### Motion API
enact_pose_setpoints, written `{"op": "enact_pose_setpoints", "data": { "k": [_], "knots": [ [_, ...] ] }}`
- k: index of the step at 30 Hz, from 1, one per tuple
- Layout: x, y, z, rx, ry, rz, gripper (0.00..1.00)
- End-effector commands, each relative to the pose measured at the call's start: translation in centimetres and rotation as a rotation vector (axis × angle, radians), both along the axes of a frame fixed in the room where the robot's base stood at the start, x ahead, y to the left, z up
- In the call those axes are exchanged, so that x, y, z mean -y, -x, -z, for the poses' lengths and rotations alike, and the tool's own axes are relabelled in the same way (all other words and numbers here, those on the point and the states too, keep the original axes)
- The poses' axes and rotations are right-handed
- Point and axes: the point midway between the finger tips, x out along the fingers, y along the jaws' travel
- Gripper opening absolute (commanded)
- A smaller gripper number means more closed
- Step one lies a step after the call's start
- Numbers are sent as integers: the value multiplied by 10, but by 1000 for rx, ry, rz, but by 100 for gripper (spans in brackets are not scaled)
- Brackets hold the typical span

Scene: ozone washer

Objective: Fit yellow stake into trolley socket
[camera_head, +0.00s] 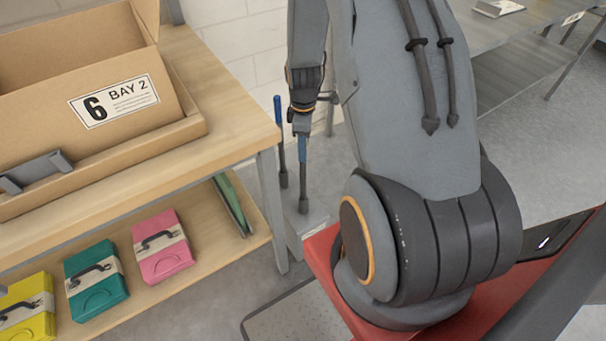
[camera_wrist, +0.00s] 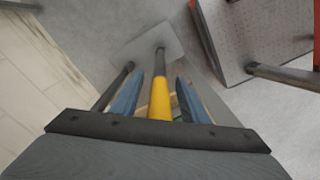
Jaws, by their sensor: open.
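The yellow stake (camera_wrist: 161,98) stands on a pale base plate (camera_wrist: 135,46), its dark lower shaft running down to the plate. My gripper (camera_wrist: 158,74) is open, with one blue-grey finger on each side of the yellow part. Whether either finger touches it I cannot tell. In the head view my gripper (camera_head: 302,157) is over the stake's dark shaft (camera_head: 303,187); no yellow shows there. A blue stake (camera_head: 278,110) stands upright just left of it on the same plate (camera_head: 306,218). I cannot make out the trolley socket.
A wooden table (camera_head: 215,120) with a cardboard box (camera_head: 45,125) stands close at left. Its lower shelf (camera_head: 205,235) holds pink (camera_head: 163,265), teal (camera_head: 85,300) and yellow cases (camera_head: 35,290). A grey textured platform (camera_wrist: 250,35) lies at upper right in the wrist view, beside a dark bar (camera_wrist: 285,76).

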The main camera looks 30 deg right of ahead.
Motion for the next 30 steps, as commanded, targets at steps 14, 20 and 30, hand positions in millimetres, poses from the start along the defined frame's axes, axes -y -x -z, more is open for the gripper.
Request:
{"op": "enact_pose_setpoints", "data": {
  "k": [14, 20, 30],
  "knots": [
    [0, 0, 0, 0, 0, 0, 0],
    [0, 0, -1, 0, 0, 0, 0],
    [0, 0, -1, 0, 0, 0, 0]
  ]
}}
